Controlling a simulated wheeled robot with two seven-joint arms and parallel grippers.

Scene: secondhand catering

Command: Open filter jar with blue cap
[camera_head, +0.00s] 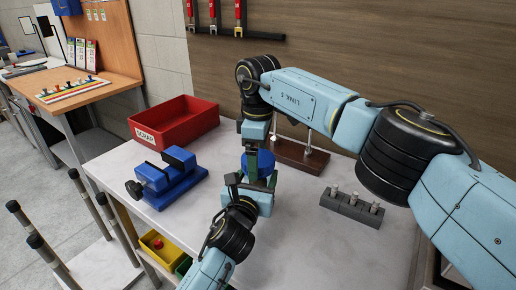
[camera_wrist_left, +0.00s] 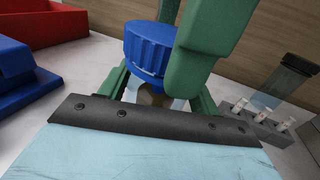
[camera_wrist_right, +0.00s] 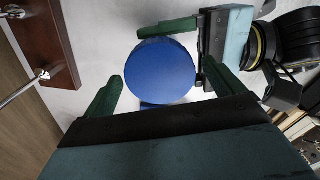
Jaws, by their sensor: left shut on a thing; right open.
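The filter jar's blue cap (camera_head: 262,163) is at the middle of the table, partly hidden by my grippers. In the left wrist view the ribbed blue cap (camera_wrist_left: 150,48) sits on top of the jar's brownish body (camera_wrist_left: 154,97), mostly hidden. My left gripper (camera_wrist_left: 158,98) is shut on the jar body below the cap. My right gripper (camera_wrist_right: 165,85) is open above the jar, pointing down. In the right wrist view the round cap top (camera_wrist_right: 160,72) lies between its green fingers, with gaps on both sides.
A blue vise-like fixture (camera_head: 172,180) and a red scrap bin (camera_head: 172,122) stand left. A wooden stand with metal posts (camera_head: 300,155) is behind the jar. A grey block with several metal pegs (camera_head: 350,207) is right.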

